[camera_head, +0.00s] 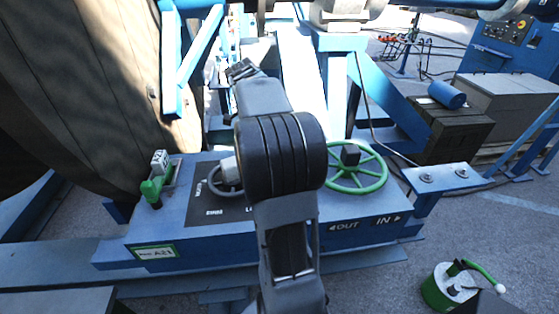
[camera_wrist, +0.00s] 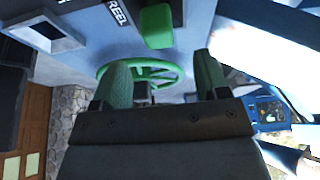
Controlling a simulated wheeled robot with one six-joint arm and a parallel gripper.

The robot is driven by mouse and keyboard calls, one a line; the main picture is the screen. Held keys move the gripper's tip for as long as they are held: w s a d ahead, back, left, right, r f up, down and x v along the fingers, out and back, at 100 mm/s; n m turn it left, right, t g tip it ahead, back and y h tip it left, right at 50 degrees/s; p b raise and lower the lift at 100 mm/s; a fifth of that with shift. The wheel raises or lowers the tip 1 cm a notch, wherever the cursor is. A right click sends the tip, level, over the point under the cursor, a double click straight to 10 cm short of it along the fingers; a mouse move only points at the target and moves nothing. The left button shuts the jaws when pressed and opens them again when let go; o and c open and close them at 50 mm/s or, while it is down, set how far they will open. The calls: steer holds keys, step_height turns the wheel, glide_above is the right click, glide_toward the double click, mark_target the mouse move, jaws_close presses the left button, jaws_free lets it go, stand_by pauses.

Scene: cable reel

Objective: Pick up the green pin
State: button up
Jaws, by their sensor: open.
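A green part (camera_head: 153,189), which may be the green pin, stands at the left end of the blue control box beside a slot and a grey block. In the wrist view a green block (camera_wrist: 158,26) hangs at the top centre, near the word REEL; I cannot tell if it is the same part. My gripper (camera_wrist: 160,62) has two green-padded fingers spread wide, with nothing between them. The green block appears beyond the fingertips, apart from them. In the head view my arm covers the middle of the box, and the fingers do not show clearly.
The blue box (camera_head: 200,255) carries a green handwheel (camera_head: 355,168) and a grey wheel (camera_head: 226,180), partly behind my arm. A large wooden reel (camera_head: 80,90) stands at left. A green round object (camera_head: 442,290) is at lower right. Crates (camera_head: 450,135) stand at right. Bare floor shows at right.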

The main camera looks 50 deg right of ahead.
steer(key=shift+p+x, duration=0.5)
steer(key=shift+x, duration=2.5)
steer(key=shift+a, duration=0.15)
jaws_close()
steer(key=shift+r, duration=0.1)
step_height(320, 180, up, 29)
steer(key=p, duration=1.1)
